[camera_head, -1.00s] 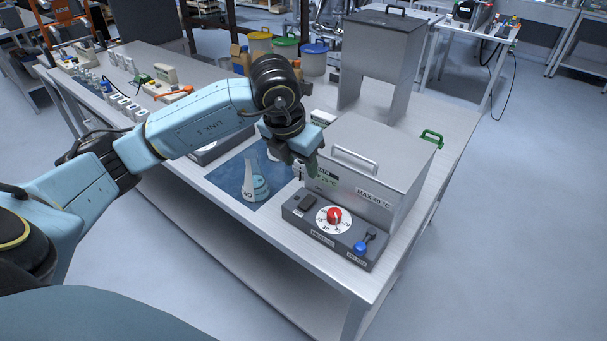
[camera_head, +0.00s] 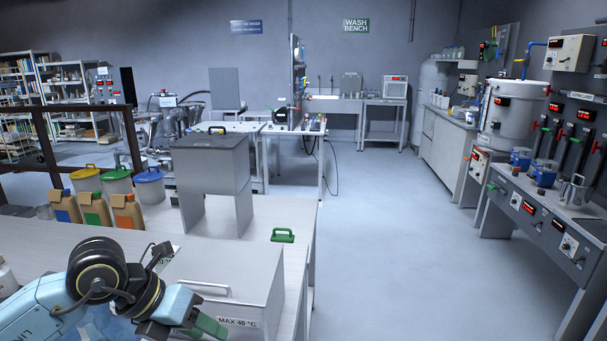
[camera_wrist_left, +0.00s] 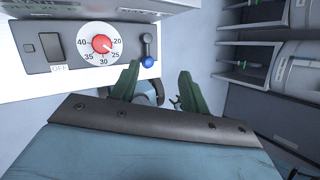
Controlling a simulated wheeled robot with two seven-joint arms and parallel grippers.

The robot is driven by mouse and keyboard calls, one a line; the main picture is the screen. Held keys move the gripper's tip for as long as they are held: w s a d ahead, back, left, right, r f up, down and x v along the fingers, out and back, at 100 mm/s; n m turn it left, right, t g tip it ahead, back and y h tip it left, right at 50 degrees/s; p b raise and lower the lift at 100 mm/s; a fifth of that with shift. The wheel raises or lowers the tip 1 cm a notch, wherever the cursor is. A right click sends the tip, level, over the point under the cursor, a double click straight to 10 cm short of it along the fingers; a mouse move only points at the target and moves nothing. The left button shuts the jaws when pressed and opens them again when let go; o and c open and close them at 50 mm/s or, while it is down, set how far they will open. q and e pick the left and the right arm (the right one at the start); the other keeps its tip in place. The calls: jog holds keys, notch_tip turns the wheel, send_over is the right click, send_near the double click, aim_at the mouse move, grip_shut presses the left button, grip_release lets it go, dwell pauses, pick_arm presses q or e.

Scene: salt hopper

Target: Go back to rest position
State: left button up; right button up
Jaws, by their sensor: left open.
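My left gripper (camera_head: 207,326) is low in the head view, in front of the grey metal box (camera_head: 235,277) marked MAX 40 °C, with only part of its green fingers showing. In the left wrist view my left gripper (camera_wrist_left: 159,72) is open, with its two green fingers apart and nothing between them. Beyond the fingers there, the box's control panel shows a red dial (camera_wrist_left: 102,44), an OFF switch (camera_wrist_left: 53,45) and a lever with a blue knob (camera_wrist_left: 148,61). The flask on the blue mat is hidden or out of the head view. My right gripper is not in view.
Lidded tubs and bags (camera_head: 128,210) stand at left. Open floor (camera_head: 410,240) lies right of the bench, before a wall counter with equipment.

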pick_arm(q)
jog(key=s+d+r+h, duration=0.35)
jog(key=d+h, duration=0.25)
jog(key=d, duration=0.3)
notch_tip(320, 180, up, 9)
jog(key=d+n+t+h, duration=0.3)
jog(key=n+t+h, duration=0.2)
jog(key=h, duration=0.2)
jog(key=w+a+f+n+t+y, duration=0.25)
jog(key=a+n+t+y, duration=0.45)
jog(key=n, duration=0.5)
jog(key=w+a+f+n+t+y, duration=0.1)
jog(key=a+f+n+t+y, duration=0.2)
jog(key=a+n+t+y, duration=0.6)
notch_tip(320, 180, down, 9)
jog(key=s+a+n+g+y, duration=0.25)
jog(key=n+g+y, duration=0.25)
jog(key=n+g, duration=0.35)
jog(key=s+d+f+n+g+h, duration=0.25)
jog(key=s+f+g, duration=0.95)
jog(key=s+f, duration=0.6)
jog(key=s+f+g+b, duration=0.2)
jog(key=s+f, duration=0.1)
jog(key=f, duration=2.2)
jog(key=s+a+f+b, duration=0.1)
jog(key=s+a+f, duration=0.1)
jog(key=s+f, duration=1.4)
jog(key=shift+a+m+g+y+b, duration=0.3)
jog(key=shift+a+g+y+b, duration=0.05)
jog(key=shift+a+b, duration=0.05)
